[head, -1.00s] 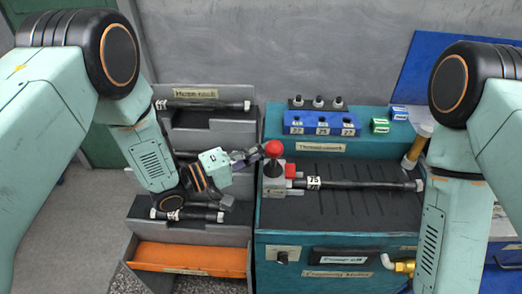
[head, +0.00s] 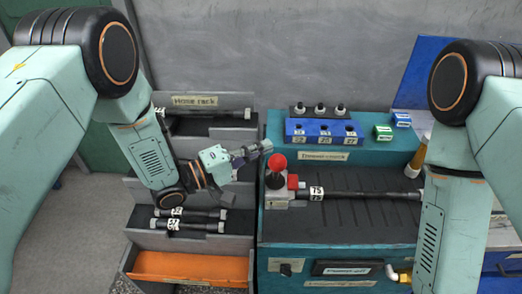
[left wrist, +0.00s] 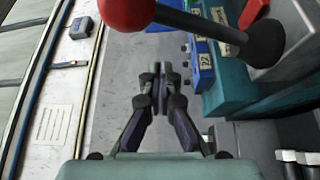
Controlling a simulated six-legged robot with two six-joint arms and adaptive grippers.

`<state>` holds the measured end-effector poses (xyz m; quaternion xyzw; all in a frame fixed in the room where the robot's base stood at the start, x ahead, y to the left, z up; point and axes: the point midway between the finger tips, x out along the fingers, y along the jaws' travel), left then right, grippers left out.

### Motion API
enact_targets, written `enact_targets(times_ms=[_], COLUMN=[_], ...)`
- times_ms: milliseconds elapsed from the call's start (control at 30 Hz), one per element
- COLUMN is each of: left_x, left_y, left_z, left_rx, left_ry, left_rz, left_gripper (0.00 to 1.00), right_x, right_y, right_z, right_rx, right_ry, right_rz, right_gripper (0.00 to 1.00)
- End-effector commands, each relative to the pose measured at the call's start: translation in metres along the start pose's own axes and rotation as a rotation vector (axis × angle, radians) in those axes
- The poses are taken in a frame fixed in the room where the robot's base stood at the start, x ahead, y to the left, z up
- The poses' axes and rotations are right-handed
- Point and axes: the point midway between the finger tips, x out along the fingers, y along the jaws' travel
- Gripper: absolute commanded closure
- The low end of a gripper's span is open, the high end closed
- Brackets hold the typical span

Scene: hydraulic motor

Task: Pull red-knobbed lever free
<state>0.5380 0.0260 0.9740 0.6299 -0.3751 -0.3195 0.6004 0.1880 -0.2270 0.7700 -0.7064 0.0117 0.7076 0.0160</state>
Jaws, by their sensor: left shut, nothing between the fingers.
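The red-knobbed lever (head: 277,162) stands on a grey block at the left end of the teal bench. Its knob (left wrist: 128,8) and dark stem show at the top of the left wrist view, with the stem running right to a dark round base (left wrist: 262,42). My left gripper (head: 265,147) is shut and empty, its tips just above and left of the knob in the head view. In the left wrist view the closed fingers (left wrist: 160,80) are apart from the knob and stem. My right arm shows at the right, but its gripper is out of view.
A black hose (head: 360,194) labelled 75 lies on the bench top beside a small red part (head: 292,181). A blue block (head: 322,131) with numbered tags stands behind. A grey rack (head: 240,195) with hoses and an orange tray (head: 190,266) is at the left.

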Motion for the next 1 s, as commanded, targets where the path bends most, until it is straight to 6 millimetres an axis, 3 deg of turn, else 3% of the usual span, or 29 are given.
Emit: enact_targets(times_ms=[500, 700, 1000], left_x=[-0.082, -0.097, -0.099], left_y=[-0.013, -0.015, -0.016], left_z=[0.001, 0.001, -0.001], left_rx=[-0.002, 0.000, 0.001], left_ry=[0.007, 0.005, 0.002], left_rz=[0.001, 0.000, 0.001], left_gripper=[1.00, 1.00, 1.00], right_x=[0.005, 0.006, 0.006], right_y=[0.000, 0.000, 0.000], right_z=[0.001, 0.001, 0.000], right_rx=[0.000, 0.000, 0.000], right_ry=[-0.001, -0.001, -0.001], right_rz=[0.000, 0.000, 0.000], right_gripper=[0.60, 0.60, 0.60])
